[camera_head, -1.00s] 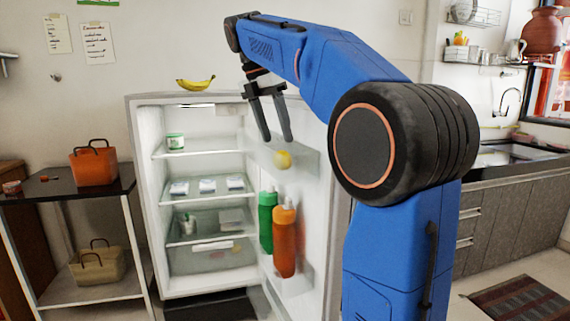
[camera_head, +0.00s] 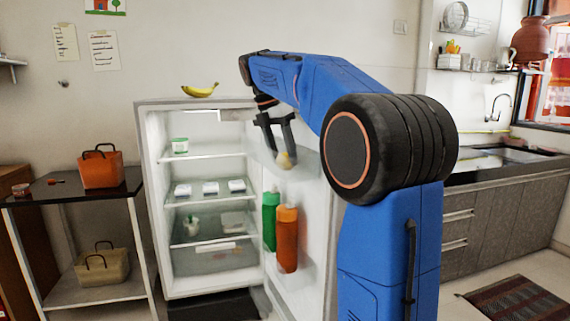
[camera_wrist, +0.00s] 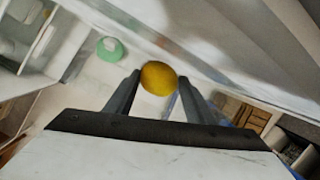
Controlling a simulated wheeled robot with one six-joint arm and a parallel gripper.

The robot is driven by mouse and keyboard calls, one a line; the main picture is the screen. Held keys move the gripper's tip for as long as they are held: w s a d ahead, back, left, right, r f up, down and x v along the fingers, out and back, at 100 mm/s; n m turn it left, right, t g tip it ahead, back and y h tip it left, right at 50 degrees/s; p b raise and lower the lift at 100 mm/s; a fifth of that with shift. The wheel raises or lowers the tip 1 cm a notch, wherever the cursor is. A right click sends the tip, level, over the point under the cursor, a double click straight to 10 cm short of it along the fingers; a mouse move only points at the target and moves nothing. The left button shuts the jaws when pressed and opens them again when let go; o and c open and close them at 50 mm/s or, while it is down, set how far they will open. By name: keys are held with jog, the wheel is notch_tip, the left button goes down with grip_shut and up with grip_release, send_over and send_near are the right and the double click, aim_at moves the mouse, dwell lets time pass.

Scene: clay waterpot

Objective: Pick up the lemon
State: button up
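The yellow lemon (camera_head: 286,160) is at the upper shelf of the open fridge door. In the wrist view the lemon (camera_wrist: 158,78) shows between and just beyond the fingertips. My gripper (camera_head: 283,155) points down at the door shelf with its fingers apart around the lemon's top. It also shows in the wrist view (camera_wrist: 157,82), with a finger on each side of the lemon. I cannot tell whether either finger touches it. The lemon's lower part is hard to make out behind the door shelf.
The fridge door (camera_head: 312,240) stands open. A green bottle (camera_head: 270,220) and an orange bottle (camera_head: 287,240) stand on its lower shelf. A banana (camera_head: 200,90) lies on the fridge top. A side table (camera_head: 60,192) with an orange basket (camera_head: 101,170) is at the left.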

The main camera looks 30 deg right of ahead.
jog(key=c, duration=0.4)
